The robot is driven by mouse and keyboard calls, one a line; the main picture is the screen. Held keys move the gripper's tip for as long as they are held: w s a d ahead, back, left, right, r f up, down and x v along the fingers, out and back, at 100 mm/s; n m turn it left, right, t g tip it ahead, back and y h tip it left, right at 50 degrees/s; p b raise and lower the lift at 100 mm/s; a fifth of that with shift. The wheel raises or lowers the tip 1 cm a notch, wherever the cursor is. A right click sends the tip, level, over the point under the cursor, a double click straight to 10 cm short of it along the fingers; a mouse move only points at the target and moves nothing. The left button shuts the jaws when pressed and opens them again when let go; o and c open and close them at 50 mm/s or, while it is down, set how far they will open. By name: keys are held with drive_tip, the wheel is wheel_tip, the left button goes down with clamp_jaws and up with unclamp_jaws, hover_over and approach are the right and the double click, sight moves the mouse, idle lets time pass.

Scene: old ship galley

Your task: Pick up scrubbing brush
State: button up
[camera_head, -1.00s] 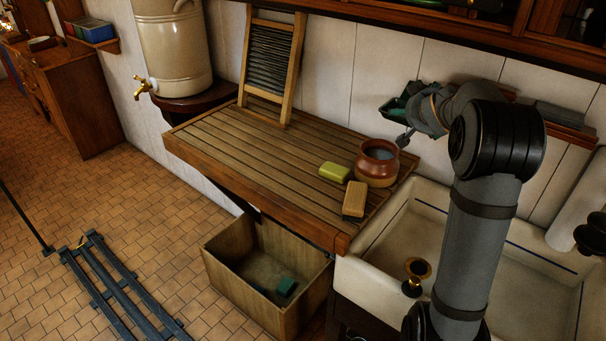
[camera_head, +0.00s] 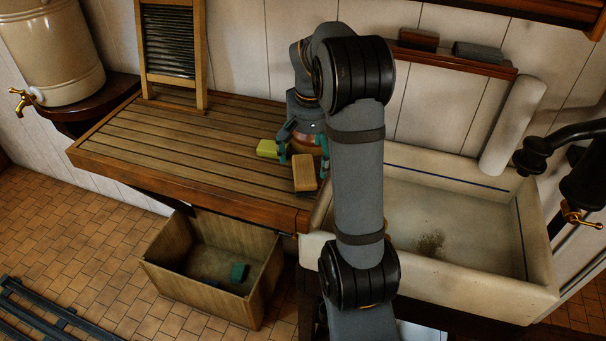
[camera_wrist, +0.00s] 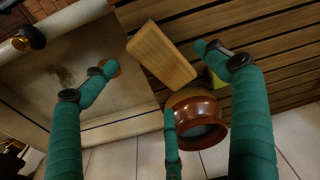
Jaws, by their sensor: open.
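The scrubbing brush (camera_head: 305,174) is a pale wooden block with a darker underside. It lies on the slatted draining board (camera_head: 180,135) near the sink end, and it also shows in the wrist view (camera_wrist: 160,55). My gripper (camera_head: 304,154) is open and points down over the board, close to the brush. In the wrist view its green fingers (camera_wrist: 155,60) spread to either side of the brush, with a third finger below it. Nothing is held. I cannot tell how high the fingertips are above the brush.
A brown glazed pot (camera_wrist: 195,115) stands right beside the brush, among my fingers. A yellow-green soap block (camera_head: 267,149) lies left of it. The white sink (camera_head: 450,215) is to the right. A washboard (camera_head: 172,50) leans on the wall. A wooden crate (camera_head: 165,255) sits below.

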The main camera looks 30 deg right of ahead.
sight(309, 168)
drive_tip(key=f, duration=0.2)
drive_tip(key=f+p, duration=0.1)
drive_tip(key=f, duration=0.1)
drive_tip(key=w+d+f, duration=0.1)
drive_tip(key=f, duration=0.1)
drive_tip(key=shift+f+p, duration=0.2)
drive_tip(key=shift+p, duration=0.15)
drive_tip(key=shift+c, duration=0.6)
drive_tip(key=c, duration=1.1)
drive_tip(key=shift+c, duration=0.7)
